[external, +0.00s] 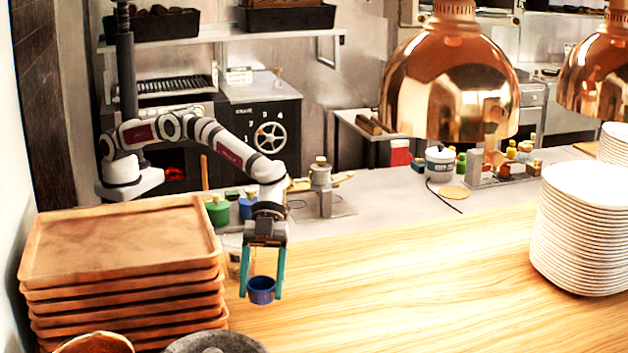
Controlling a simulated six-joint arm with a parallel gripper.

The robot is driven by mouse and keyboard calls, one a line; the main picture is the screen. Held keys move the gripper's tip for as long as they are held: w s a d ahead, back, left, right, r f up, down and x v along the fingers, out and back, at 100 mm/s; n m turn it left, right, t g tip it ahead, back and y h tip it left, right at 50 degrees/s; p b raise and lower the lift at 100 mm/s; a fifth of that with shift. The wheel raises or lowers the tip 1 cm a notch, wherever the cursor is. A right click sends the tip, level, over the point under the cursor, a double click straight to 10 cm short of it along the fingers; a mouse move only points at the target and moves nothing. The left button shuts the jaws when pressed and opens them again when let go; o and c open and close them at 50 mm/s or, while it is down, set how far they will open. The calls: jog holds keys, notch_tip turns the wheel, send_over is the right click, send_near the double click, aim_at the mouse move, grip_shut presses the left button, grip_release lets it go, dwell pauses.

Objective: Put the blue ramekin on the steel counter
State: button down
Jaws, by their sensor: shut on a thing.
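The blue ramekin (262,291) is a small round cup, held upright between the teal fingers of my gripper (263,285). My gripper points down and is shut on it, at the left part of the wooden counter, just right of the tray stack. I cannot tell whether the ramekin touches the wood or hangs just above it. The steel counter (385,190) is the grey surface behind the wooden one.
Stacked wooden trays (120,240) stand at the left, with a grey stone bowl (215,343) in front. Copper heat lamps (450,85) hang over the wooden counter (420,270). Stacked white plates (580,230) stand at right. The steel counter holds green and blue jars (218,210) and a white pot (440,163).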

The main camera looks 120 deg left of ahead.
aim_at(264, 323)
notch_tip(264, 323, down, 5)
jog(key=shift+f, duration=0.2)
jog(key=shift+f, duration=0.2)
jog(key=shift+c, duration=0.3)
grip_release()
jog(key=a+f+v, duration=0.1)
jog(key=v, duration=1.5)
jog(key=s+a+r+n+g+y, duration=0.1)
jog(key=s+a+n+y, duration=0.1)
jog(key=s, duration=0.9)
jog(key=s+a+r+n+g+y, duration=0.1)
jog(key=s+a, duration=0.4)
jog(key=s, duration=0.7)
jog(key=s+a+r+n+g+y, duration=0.2)
jog(key=s+a+r+y, duration=0.1)
jog(key=s, duration=0.8)
jog(key=shift+s+a+n+y, duration=0.35)
jog(key=shift+a+y, duration=0.35)
jog(key=shift+y, duration=0.5)
jog(key=shift+o, duration=0.3)
jog(key=s+a+f+n+y, duration=0.2)
jog(key=s+a, duration=0.4)
jog(key=s, duration=0.3)
jog(key=shift+s+y, duration=0.25)
jog(key=shift+y, duration=0.35)
